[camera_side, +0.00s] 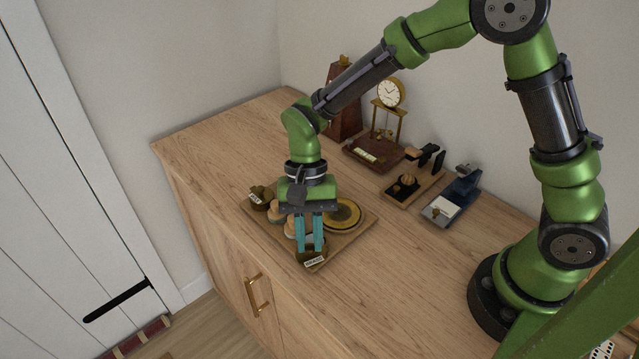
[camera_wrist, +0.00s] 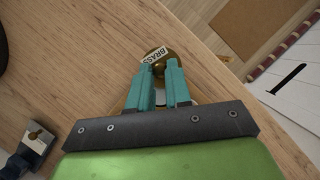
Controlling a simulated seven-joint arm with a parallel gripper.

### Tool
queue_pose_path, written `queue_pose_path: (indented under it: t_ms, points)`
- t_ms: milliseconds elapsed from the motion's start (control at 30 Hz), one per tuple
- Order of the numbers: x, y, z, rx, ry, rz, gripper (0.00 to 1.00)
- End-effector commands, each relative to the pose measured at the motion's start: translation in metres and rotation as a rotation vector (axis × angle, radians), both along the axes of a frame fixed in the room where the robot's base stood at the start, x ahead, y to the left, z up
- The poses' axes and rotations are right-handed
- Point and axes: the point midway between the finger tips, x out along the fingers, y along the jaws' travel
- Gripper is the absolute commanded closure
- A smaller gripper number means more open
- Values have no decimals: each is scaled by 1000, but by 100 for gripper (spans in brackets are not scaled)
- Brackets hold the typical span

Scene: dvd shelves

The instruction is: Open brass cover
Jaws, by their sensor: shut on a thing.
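The brass cover (camera_side: 306,258) is a small round brass-coloured piece with a white label reading BRASS, at the front corner of a wooden tray (camera_side: 366,220). In the wrist view the brass cover (camera_wrist: 154,50) and its label show just beyond my fingertips. My gripper (camera_side: 311,247) points down over it, with its teal fingers close together. In the wrist view my gripper (camera_wrist: 160,68) is shut on the small knob of the cover between the fingertips. The fingers hide part of the cover, and I cannot tell whether it is raised.
On the same tray are another labelled round pot (camera_side: 261,194), light wooden-topped pieces (camera_side: 275,211) and a yellow-rimmed dish (camera_side: 343,214). A clock (camera_side: 391,93), a black-and-wood device (camera_side: 408,186) and a blue device (camera_side: 459,190) stand behind.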

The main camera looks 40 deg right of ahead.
Motion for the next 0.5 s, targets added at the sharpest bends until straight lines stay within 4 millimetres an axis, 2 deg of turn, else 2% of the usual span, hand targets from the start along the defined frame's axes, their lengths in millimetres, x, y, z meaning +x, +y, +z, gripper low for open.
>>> queue_pose_path:
  t_ms: [500]
  points:
    - [-12, 6, 0, 2, -3, 494, 100]
